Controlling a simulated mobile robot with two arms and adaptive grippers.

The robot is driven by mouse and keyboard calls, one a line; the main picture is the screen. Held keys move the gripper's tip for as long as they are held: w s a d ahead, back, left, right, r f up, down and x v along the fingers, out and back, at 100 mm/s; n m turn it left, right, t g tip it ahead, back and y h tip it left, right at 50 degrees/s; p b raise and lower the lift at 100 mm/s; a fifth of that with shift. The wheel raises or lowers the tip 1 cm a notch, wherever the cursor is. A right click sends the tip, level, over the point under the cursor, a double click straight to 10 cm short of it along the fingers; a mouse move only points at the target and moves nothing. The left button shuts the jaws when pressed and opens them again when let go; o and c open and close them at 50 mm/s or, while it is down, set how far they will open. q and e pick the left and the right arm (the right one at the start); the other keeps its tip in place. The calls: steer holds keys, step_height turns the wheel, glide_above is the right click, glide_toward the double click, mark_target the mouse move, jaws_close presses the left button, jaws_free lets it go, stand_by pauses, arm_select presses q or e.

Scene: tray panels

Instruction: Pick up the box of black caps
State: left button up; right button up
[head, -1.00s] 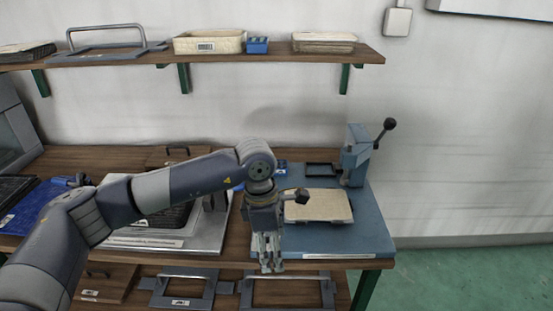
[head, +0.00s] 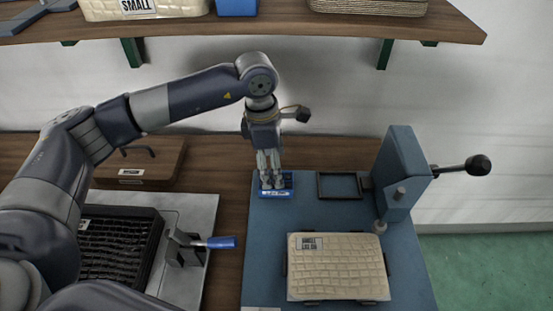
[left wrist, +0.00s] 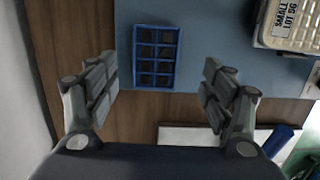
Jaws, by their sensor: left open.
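The small blue box of black caps (head: 289,183) sits on the back left part of the blue board. In the left wrist view the box (left wrist: 156,57) shows as a blue grid of compartments with dark contents. My left gripper (head: 272,184) is over the box in the head view, pointing down and covering part of it. In the left wrist view its fingers (left wrist: 160,80) are spread wide, one on each side of the box, with gaps between. It is empty. My right gripper is in neither view.
The blue board (head: 262,240) also carries an empty black frame (head: 340,197), a lever press (head: 405,175) and a cream panel labelled SMALL (head: 340,270). A metal fixture with a blue-handled clamp (head: 212,243) stands left. A shelf (head: 290,32) runs above.

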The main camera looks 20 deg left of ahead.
arm_select(q)
steer(key=shift+w, duration=0.25)
steer(key=shift+f, duration=0.35)
steer(key=shift+d+f+p, duration=0.1)
steer(key=shift+f+p, duration=0.25)
steer(key=shift+f, duration=0.45)
step_height(320, 180, down, 4)
steer(key=shift+w+d+f+p, duration=0.15)
steer(key=shift+f+p, duration=0.1)
steer(key=shift+p, duration=0.3)
steer(key=shift+f, duration=0.2)
steer(key=c, duration=1.2)
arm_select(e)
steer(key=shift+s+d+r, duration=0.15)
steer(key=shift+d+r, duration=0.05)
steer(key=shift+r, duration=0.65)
